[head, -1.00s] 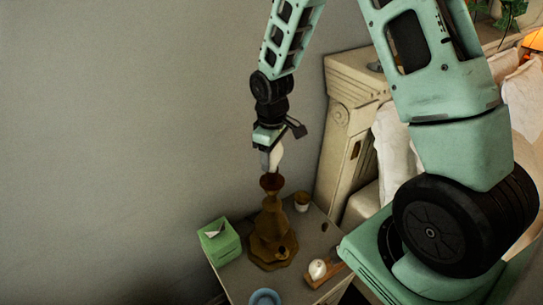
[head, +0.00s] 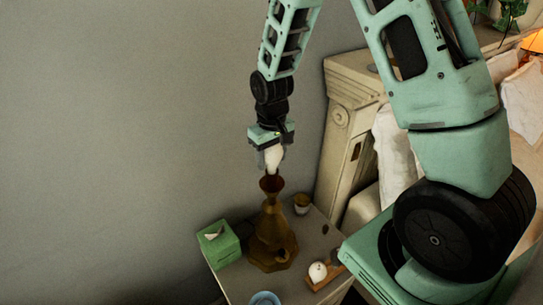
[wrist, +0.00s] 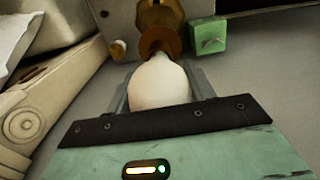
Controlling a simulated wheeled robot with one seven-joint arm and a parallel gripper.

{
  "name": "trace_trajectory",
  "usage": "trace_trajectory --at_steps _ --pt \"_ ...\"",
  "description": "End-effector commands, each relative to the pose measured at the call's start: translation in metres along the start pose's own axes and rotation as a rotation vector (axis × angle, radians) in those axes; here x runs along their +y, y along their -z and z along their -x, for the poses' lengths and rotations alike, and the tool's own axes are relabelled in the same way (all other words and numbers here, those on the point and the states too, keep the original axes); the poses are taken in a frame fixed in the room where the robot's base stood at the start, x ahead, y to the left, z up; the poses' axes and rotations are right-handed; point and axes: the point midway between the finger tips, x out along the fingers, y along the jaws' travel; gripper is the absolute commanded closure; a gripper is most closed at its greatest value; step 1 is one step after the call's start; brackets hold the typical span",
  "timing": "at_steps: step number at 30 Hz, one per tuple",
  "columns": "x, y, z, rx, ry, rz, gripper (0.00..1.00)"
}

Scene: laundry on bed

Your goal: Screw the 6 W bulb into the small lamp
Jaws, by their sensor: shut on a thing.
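A white bulb (head: 274,156) is held between the fingers of my gripper (head: 271,160), which is shut on it. The bulb also fills the middle of the wrist view (wrist: 160,82). The small lamp (head: 270,222) is brown and brassy, with a wide foot, and stands upright on the nightstand. Its flared top (head: 272,184) is right below the bulb. In the wrist view the bulb's far end overlaps the lamp's top (wrist: 160,40); its base is hidden, so I cannot tell whether they touch. The bulb's wattage cannot be read.
A carved headboard (head: 350,115) stands close on the right.

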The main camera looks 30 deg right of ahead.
Motion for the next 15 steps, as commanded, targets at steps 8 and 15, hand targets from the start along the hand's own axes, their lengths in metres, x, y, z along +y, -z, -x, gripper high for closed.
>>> trace_trajectory --at_steps 8,15 --pt "0.0007 0.0003 0.0 0.001 0.0 -0.207 0.25" --pt "0.0005 0.0001 -0.0001 0.0 0.0 -0.204 0.21"
